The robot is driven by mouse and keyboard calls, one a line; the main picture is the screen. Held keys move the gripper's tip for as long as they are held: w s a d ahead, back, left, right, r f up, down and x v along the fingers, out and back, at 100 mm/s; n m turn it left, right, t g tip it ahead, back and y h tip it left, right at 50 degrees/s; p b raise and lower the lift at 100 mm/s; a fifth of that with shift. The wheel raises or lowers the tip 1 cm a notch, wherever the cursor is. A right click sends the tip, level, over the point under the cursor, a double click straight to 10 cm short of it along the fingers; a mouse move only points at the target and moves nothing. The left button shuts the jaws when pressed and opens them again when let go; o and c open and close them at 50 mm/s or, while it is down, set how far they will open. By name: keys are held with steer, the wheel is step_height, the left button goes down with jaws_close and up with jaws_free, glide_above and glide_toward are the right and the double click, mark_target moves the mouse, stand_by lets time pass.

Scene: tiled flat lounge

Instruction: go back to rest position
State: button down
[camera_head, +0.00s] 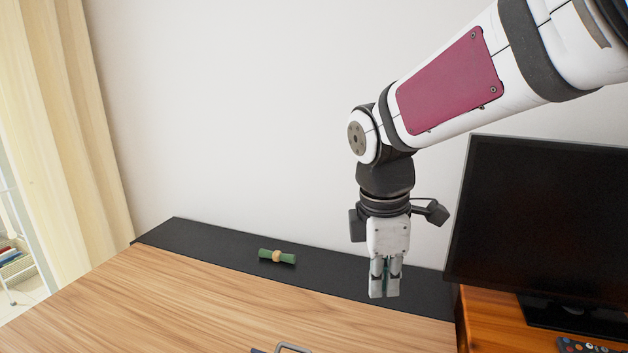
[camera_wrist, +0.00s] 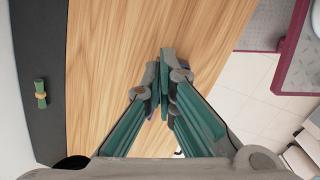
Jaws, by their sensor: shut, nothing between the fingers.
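My gripper (camera_head: 384,293) hangs pointing down from my arm in the head view, over the right part of the wooden table. Its two fingers are together with nothing between them. In the wrist view the fingertips (camera_wrist: 164,72) meet above the wood surface. A small green roll with a tan band (camera_head: 277,256) lies on the black strip at the back of the table, to the left of my gripper and apart from it. The roll also shows at the left of the wrist view (camera_wrist: 41,93).
The wooden table (camera_head: 190,300) has wide clear room at the left. A black television (camera_head: 545,220) stands on an orange-brown wooden stand at the right, with a remote control (camera_head: 585,346) in front. A white wall is behind. A cream curtain (camera_head: 75,120) hangs at the left.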

steer(key=s+d+r+m+t, duration=0.1)
steer(key=s+d+m, duration=0.3)
steer(key=s+m, duration=0.4)
steer(key=s+d+r+m+t+y, duration=0.1)
steer(key=s+d+r+m+t, duration=0.1)
steer(key=s+m, duration=0.6)
steer(key=shift+s+d+r+m+t, duration=0.25)
steer(key=shift+d+m+t, duration=0.4)
steer(key=shift+d, duration=0.65)
stand_by(0.5)
